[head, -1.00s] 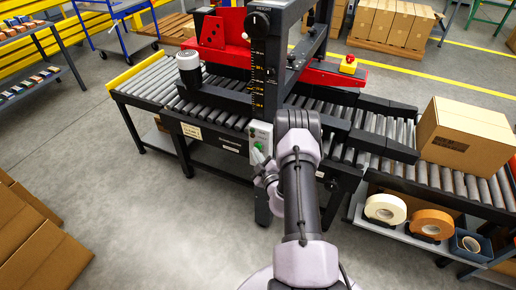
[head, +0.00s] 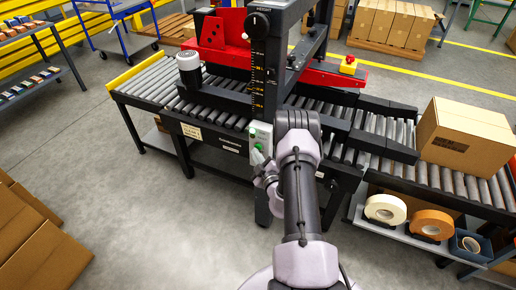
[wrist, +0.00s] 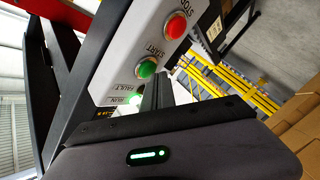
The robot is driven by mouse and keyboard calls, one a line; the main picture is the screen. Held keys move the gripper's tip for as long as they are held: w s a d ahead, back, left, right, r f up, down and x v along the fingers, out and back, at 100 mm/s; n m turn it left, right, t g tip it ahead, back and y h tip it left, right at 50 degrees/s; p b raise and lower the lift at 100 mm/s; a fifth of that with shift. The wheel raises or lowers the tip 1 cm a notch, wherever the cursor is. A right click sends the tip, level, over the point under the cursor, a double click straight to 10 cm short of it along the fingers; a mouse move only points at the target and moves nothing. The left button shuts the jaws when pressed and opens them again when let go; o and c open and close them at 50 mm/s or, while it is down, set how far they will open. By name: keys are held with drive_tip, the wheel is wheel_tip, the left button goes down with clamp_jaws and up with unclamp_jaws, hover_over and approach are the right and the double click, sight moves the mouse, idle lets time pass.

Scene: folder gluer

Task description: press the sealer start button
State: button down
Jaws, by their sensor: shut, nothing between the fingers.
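The sealer's control box (wrist: 122,72) is a pale panel on the machine frame, also in the head view (head: 261,133). The green START button (wrist: 147,68) sits below a red STOP button (wrist: 177,25) in the picture.
The black sealer frame (head: 267,65) stands over a roller conveyor (head: 145,90). A cardboard carton (head: 464,137) rests on the rollers at right. Tape rolls (head: 385,208) sit on a lower shelf. Open floor lies at left, beside flat cardboard (head: 35,240).

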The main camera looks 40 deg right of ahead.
drive_tip(key=shift+s+a, duration=0.15)
drive_tip(key=shift+a, duration=0.2)
drive_tip(key=s+a+p, duration=0.1)
drive_tip(key=s+a, duration=0.1)
drive_tip(key=a, duration=0.3)
drive_tip(key=shift+s+a, duration=0.15)
drive_tip(key=shift+a, duration=0.15)
idle(0.4)
